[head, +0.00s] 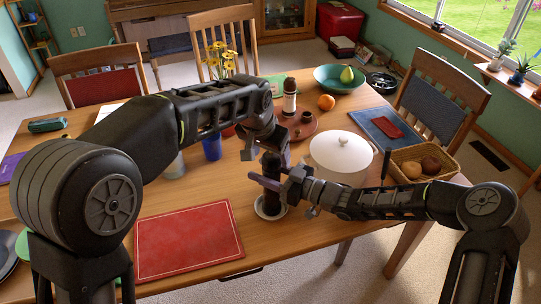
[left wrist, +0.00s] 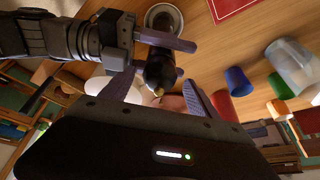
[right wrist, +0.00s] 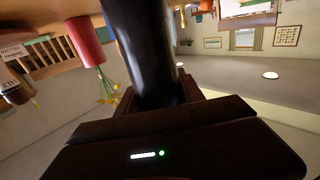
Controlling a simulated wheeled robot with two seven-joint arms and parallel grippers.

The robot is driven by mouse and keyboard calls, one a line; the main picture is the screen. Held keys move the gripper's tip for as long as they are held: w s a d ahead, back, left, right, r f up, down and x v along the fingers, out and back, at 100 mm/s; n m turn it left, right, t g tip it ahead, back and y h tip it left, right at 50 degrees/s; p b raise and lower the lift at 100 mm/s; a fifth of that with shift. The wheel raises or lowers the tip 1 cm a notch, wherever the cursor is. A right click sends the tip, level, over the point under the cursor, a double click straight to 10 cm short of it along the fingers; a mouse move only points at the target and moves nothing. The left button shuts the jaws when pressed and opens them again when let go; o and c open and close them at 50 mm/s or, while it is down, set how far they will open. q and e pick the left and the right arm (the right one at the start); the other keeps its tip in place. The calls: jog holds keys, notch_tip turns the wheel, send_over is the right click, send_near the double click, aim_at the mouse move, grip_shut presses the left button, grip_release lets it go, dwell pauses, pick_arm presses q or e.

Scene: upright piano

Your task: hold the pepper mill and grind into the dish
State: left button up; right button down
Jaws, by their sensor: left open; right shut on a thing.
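The dark pepper mill (head: 271,192) stands upright over the small pale dish (head: 261,213) near the front of the table. My right gripper (head: 268,183) is shut around the mill's body from the right. In the right wrist view the mill (right wrist: 145,50) fills the space between the fingers. My left gripper (head: 266,152) is above the mill's top, with its fingers pointing down. In the left wrist view its fingers (left wrist: 158,92) are spread on either side of the mill's brass-tipped top (left wrist: 163,72), apart from it. The dish (left wrist: 162,15) shows beyond the mill; its inside is partly hidden.
A white lidded pot (head: 342,152) is close on the right, with a basket of rolls (head: 424,162) beyond. A blue cup (head: 211,147) stands left of the mill. A red placemat (head: 188,241) lies bare at front left. A tray with bottle (head: 289,97) is behind.

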pick_arm(q)
jog(key=v, duration=1)
jog(key=shift+s+r, duration=0.15)
jog(key=shift+r, duration=0.2)
pick_arm(e)
jog(key=c, duration=0.6)
grip_release()
jog(key=shift+c, duration=0.2)
pick_arm(q)
jog(key=shift+a, duration=0.1)
pick_arm(e)
jog(key=v, duration=1.2)
pick_arm(q)
jog(key=shift+f, duration=0.1)
